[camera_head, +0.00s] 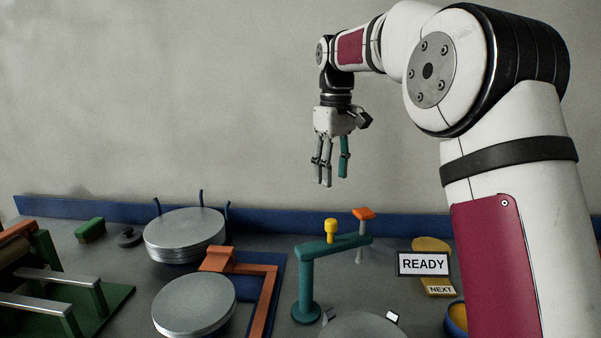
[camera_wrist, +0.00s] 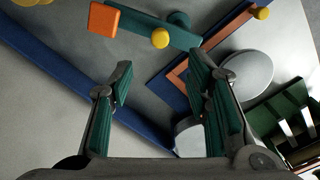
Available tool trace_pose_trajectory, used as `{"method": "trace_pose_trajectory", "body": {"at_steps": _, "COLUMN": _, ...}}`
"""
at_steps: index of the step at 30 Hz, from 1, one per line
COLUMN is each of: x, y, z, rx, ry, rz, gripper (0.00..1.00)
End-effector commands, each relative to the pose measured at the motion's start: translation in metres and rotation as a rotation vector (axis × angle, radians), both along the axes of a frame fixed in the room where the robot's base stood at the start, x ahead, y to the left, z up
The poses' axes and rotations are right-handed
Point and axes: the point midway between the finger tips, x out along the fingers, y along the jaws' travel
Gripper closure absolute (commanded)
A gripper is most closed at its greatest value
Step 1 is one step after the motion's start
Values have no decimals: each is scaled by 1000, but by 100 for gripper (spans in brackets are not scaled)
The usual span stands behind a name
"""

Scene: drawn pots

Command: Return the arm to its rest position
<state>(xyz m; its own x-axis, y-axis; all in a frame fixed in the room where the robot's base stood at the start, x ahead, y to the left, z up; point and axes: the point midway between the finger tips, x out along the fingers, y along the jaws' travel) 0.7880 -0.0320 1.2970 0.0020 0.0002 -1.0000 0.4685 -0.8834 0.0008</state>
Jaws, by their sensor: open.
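My arm (camera_head: 520,120) reaches up and over the bench from the right of the head view. My gripper (camera_head: 332,172) hangs from it, pointing down, high above the back of the bench. Its fingers are apart, with nothing between them. In the wrist view, my gripper (camera_wrist: 165,95) also shows open and empty, with green finger pads on both sides.
Below stand a teal post and arm (camera_head: 306,280) with a yellow knob (camera_head: 331,227), an orange-topped post (camera_head: 363,214), stacked grey discs (camera_head: 184,232), another disc (camera_head: 194,304) and a READY sign (camera_head: 423,264). A blue rail (camera_head: 270,221) runs along the back. Air around my gripper is clear.

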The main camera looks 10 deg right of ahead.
Motion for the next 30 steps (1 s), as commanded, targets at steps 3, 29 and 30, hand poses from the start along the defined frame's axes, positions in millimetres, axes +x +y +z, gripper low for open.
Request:
{"method": "trace_pose_trajectory", "body": {"at_steps": 3, "x": -5, "y": 1, "z": 4, "rx": -3, "ry": -7, "rz": -5, "gripper": 56}}
{"method": "trace_pose_trajectory", "body": {"at_steps": 29, "x": -268, "y": 29, "z": 0, "rx": 31, "ry": -356, "rz": -358, "gripper": 56}}
{"method": "trace_pose_trajectory", "body": {"at_steps": 30, "x": -280, "y": 30, "z": -7, "rx": 41, "ry": -373, "rz": -376, "gripper": 56}}
